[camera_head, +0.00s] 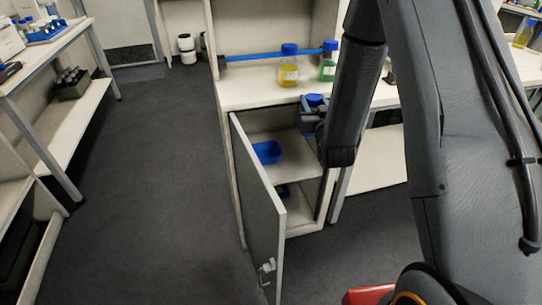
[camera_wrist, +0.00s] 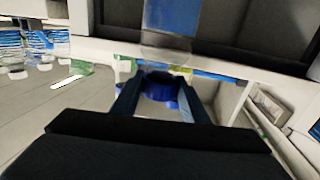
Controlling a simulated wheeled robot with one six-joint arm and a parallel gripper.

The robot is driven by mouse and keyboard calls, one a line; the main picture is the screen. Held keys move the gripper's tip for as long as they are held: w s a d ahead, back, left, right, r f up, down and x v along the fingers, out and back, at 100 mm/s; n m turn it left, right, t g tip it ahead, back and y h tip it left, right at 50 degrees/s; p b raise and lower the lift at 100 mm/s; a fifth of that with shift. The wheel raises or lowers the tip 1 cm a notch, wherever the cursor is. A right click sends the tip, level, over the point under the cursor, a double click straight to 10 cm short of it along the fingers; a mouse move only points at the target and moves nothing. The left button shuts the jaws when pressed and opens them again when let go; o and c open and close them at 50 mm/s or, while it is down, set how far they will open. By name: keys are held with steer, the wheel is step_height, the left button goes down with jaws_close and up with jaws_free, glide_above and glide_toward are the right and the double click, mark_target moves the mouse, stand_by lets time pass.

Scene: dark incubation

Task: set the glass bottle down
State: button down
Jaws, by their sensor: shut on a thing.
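My gripper (camera_head: 312,119) is at the open front of the cabinet, just below the bench top, partly hidden by my own arm. It is shut on a glass bottle, of which mainly the blue cap (camera_head: 314,99) shows in the head view. In the wrist view the blue cap (camera_wrist: 160,88) sits between the two fingers of my gripper (camera_wrist: 158,92).
A yellow bottle (camera_head: 289,72) and a green bottle (camera_head: 327,70) stand on the bench top (camera_head: 250,93). The cabinet door (camera_head: 258,210) hangs open on the left. A blue tray (camera_head: 267,152) is on the cabinet's upper shelf, with bare shelf (camera_head: 300,155) beside it.

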steer(key=shift+n+y, duration=0.3)
steer(key=shift+y, duration=0.1)
steer(key=w+f+b, duration=0.1)
steer(key=f+b, duration=0.1)
steer(key=w+f+b, duration=0.1)
steer(key=f+b, duration=0.1)
steer(key=w+f+b, duration=0.1)
steer(key=f+b, duration=0.2)
steer(key=shift+w+a, duration=0.15)
steer(key=shift+w, duration=0.15)
steer(key=w+f+n+g+y+b, duration=0.1)
steer(key=w+f+n+y+b, duration=0.4)
steer(key=w+f+b, duration=1.6)
steer(key=s+f+m+b, duration=0.1)
steer(key=s+f+b, duration=0.2)
steer(key=f+b, duration=0.2)
steer(key=shift+f+y+b, duration=0.3)
steer(key=shift+f+b, duration=0.1)
steer(key=shift+f, duration=0.2)
steer(key=shift+s+f, duration=0.1)
steer(key=c, duration=1)
jaws_free()
steer(key=shift+f, duration=0.1)
steer(key=shift+c, duration=0.2)
steer(key=p+v, duration=0.2)
steer(key=v, duration=1)
steer(key=shift+r, duration=0.3)
